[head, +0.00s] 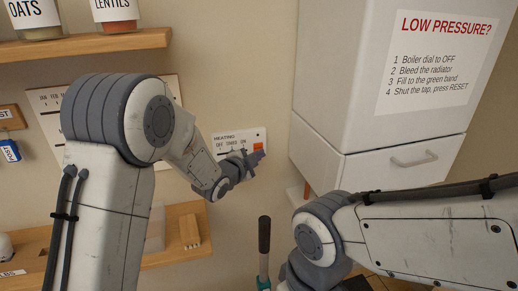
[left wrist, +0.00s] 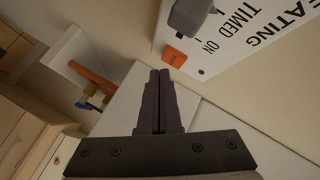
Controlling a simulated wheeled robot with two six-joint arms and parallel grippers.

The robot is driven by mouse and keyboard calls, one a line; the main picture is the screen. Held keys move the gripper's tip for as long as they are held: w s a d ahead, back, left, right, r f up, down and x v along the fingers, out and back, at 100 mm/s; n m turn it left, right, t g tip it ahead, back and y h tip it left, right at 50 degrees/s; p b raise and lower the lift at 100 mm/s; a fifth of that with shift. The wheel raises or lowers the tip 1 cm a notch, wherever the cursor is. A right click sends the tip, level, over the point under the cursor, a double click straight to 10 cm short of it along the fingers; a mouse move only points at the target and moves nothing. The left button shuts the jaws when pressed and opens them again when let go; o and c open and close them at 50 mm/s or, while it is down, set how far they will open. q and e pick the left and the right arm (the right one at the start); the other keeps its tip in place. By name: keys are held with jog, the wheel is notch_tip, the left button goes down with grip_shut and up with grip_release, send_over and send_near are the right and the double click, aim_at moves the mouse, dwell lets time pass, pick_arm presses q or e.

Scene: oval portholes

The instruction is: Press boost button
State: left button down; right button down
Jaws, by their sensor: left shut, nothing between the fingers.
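The white heating panel (head: 224,139) is on the wall, with the words OFF, TIMED and ON. An orange button (head: 258,146) sits at its right end; no label on it is readable. The button also shows in the left wrist view (left wrist: 174,57), near a grey knob (left wrist: 190,15) on the panel. My left gripper (head: 257,158) is shut and empty, its fingertips just below the button in the head view. In the left wrist view, the dark fingertips (left wrist: 160,73) lie close to the button; I cannot tell whether they touch it. My right gripper is not in view.
A white cabinet (head: 385,80) with a LOW PRESSURE notice stands right of the panel. Shelves (head: 90,46) with jars are at upper left, and a lower wooden shelf (head: 185,225) is below. A black-handled object (head: 264,235) stands upright in front.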

pick_arm(q)
jog(key=shift+w, duration=0.15)
jog(key=shift+w+a, duration=0.15)
jog(key=shift+w, duration=0.05)
jog(key=shift+w+a, duration=0.15)
jog(key=shift+w, duration=0.25)
dwell(0.6)
jog(key=shift+b, duration=0.35)
jog(key=shift+s+d+b, duration=0.3)
jog(key=shift+s+b, duration=0.25)
jog(key=shift+s, duration=0.25)
